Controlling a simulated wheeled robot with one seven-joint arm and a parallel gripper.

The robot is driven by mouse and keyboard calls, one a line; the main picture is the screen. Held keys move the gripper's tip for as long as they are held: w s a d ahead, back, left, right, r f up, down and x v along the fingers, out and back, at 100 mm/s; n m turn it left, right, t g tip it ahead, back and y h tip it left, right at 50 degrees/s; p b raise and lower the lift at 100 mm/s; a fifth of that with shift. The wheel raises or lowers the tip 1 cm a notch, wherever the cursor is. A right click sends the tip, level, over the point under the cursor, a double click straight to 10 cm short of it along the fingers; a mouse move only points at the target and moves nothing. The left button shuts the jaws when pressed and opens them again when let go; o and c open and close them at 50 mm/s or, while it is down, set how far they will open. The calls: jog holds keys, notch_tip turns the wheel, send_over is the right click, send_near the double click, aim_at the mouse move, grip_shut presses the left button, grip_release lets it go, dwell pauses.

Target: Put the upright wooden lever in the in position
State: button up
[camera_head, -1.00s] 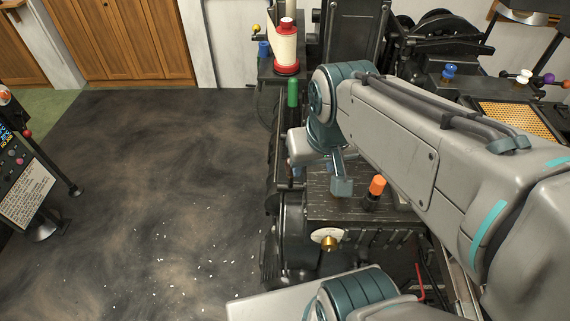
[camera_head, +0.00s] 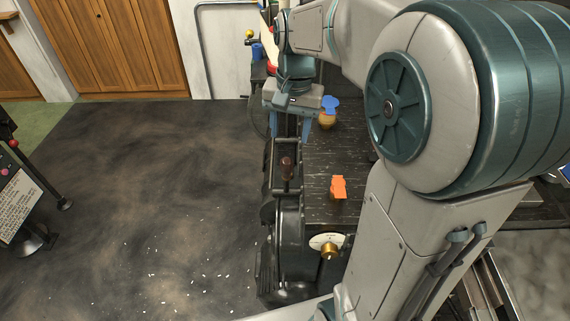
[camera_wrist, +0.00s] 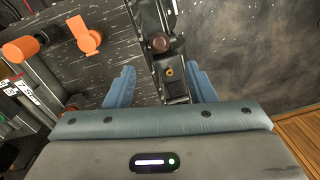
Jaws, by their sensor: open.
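The wooden lever (camera_head: 287,170) is a short brown knob standing up from the dark machine's left side. It also shows in the wrist view (camera_wrist: 159,43), at the top middle, seen nearly end on. My gripper (camera_head: 295,134) is open and empty, with blue fingers pointing down, just beyond the lever in the head view. In the wrist view my gripper (camera_wrist: 162,86) has its fingers spread wide, and the lever lies ahead of the gap between them, clear of both. Part of the lever's base is hard to make out.
An orange handle (camera_head: 338,187) stands on the black worn worktop (camera_head: 325,212), right of the lever. A blue knob (camera_head: 330,104) is close to my gripper. A brass knob with a white dial (camera_head: 329,251) is on the machine's front. Open dark floor (camera_head: 160,190) lies left.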

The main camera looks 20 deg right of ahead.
send_near(285, 179)
notch_tip(285, 179, down, 5)
jog(key=shift+w+a+f, duration=0.1)
jog(key=shift+f, duration=0.05)
grip_shut()
